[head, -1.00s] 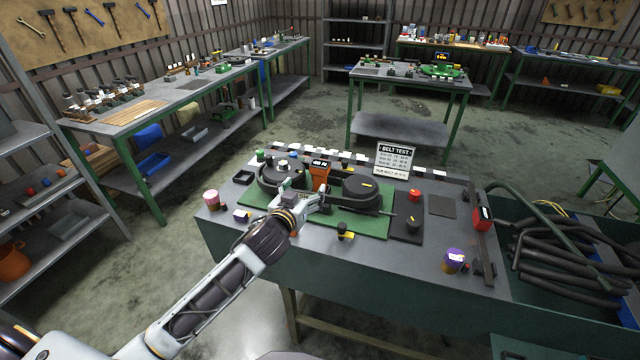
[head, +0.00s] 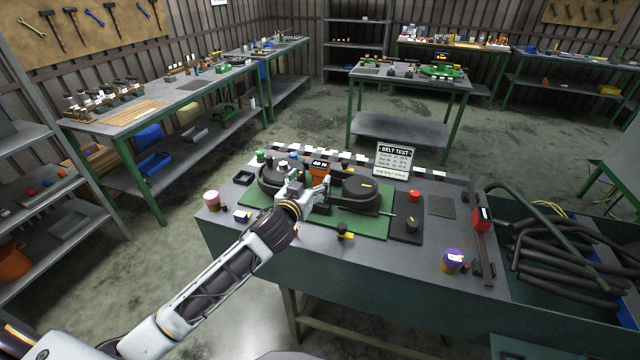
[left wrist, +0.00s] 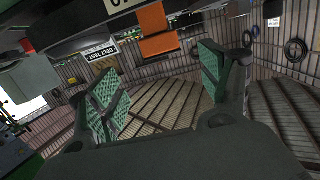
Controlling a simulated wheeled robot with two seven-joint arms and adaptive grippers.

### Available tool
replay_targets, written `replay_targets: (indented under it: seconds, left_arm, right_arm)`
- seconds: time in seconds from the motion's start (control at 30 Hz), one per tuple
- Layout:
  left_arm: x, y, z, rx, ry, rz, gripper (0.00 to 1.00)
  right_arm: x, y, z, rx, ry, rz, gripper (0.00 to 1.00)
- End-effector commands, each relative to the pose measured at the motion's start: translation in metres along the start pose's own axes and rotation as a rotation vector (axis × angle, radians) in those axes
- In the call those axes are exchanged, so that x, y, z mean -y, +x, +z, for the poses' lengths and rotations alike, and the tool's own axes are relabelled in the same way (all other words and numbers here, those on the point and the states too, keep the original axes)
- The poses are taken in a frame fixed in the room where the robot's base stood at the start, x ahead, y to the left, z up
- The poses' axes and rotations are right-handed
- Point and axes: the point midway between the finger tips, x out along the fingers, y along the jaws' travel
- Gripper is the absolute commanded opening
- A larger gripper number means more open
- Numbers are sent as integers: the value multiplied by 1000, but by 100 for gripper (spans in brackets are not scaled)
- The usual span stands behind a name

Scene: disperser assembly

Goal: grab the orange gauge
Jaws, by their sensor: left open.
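The orange gauge (head: 318,171) stands between two dark round pulleys on the green mat (head: 373,226), with a small dark display on top. In the left wrist view the orange gauge (left wrist: 157,32) shows at the top of the picture, beyond the fingers. My left gripper (head: 318,190) is just on the near side of the gauge and hides its lower part. In the left wrist view my left gripper (left wrist: 162,88) has its green-padded fingers spread, with nothing between them. I cannot tell whether it touches the gauge. My right gripper is not in view.
The left pulley (head: 272,180) and right pulley (head: 361,187) flank the gauge closely. A belt test sign (head: 394,160) stands behind. Black hoses (head: 560,255) fill a bin at right.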

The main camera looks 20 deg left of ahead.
Motion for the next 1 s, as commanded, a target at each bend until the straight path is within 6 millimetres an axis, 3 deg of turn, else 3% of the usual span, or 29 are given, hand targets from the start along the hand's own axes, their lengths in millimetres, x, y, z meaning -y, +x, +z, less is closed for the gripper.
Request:
replay_targets:
  seconds: [0.6, 1.0]
  left_arm:
    - [0, 52, 0, 1, -1, -1, 79]
    - [0, 58, 1, 1, -1, 0, 79]
  right_arm:
    - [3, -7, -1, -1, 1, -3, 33]
    - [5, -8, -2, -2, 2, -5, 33]
